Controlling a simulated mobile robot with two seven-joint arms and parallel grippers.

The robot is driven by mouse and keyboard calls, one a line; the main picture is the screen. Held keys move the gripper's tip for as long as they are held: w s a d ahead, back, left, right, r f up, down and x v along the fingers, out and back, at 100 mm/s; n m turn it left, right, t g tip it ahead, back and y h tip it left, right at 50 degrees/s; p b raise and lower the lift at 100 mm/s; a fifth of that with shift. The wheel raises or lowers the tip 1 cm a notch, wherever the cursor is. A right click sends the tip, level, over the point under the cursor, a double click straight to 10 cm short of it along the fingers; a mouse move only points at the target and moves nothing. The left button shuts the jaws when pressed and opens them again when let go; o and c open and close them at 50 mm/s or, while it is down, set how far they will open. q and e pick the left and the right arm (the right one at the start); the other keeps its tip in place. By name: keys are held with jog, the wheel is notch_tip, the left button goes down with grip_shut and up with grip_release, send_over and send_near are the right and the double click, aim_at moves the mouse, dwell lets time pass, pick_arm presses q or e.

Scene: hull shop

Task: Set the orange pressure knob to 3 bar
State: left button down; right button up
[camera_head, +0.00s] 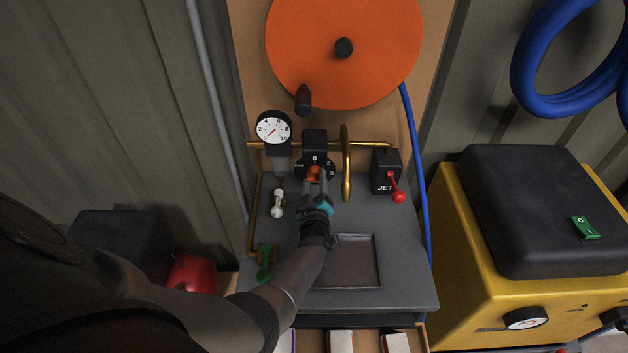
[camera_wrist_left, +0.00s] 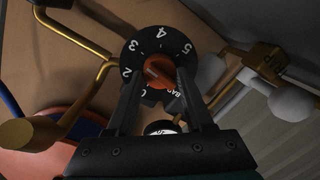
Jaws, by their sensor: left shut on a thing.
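The orange pressure knob (camera_head: 313,174) sits on a black dial at the back of the grey bench. In the left wrist view the orange knob (camera_wrist_left: 161,70) is at the centre of the black dial (camera_wrist_left: 163,42), which carries white numbers up to 5 and the word BAR. My left gripper (camera_head: 316,183) is shut on the knob, with one finger on each side of it. The fingers (camera_wrist_left: 162,82) also show in the left wrist view. I cannot tell which number the knob points at. The white pressure gauge (camera_head: 274,127) stands left of the dial, its needle toward the lower left. My right gripper is not in view.
A red-handled JET lever (camera_head: 397,191) is right of the dial, beyond a brass pipe (camera_head: 347,170). A white-handled valve (camera_head: 278,203) and a green-handled valve (camera_head: 265,263) are at the left. An orange reel (camera_head: 345,75) hangs above. A shallow tray (camera_head: 350,262) lies in front.

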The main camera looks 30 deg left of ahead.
pick_arm(q)
jog(key=shift+m, duration=0.3)
dwell(0.4)
jog(key=shift+c, duration=1.4)
grip_release()
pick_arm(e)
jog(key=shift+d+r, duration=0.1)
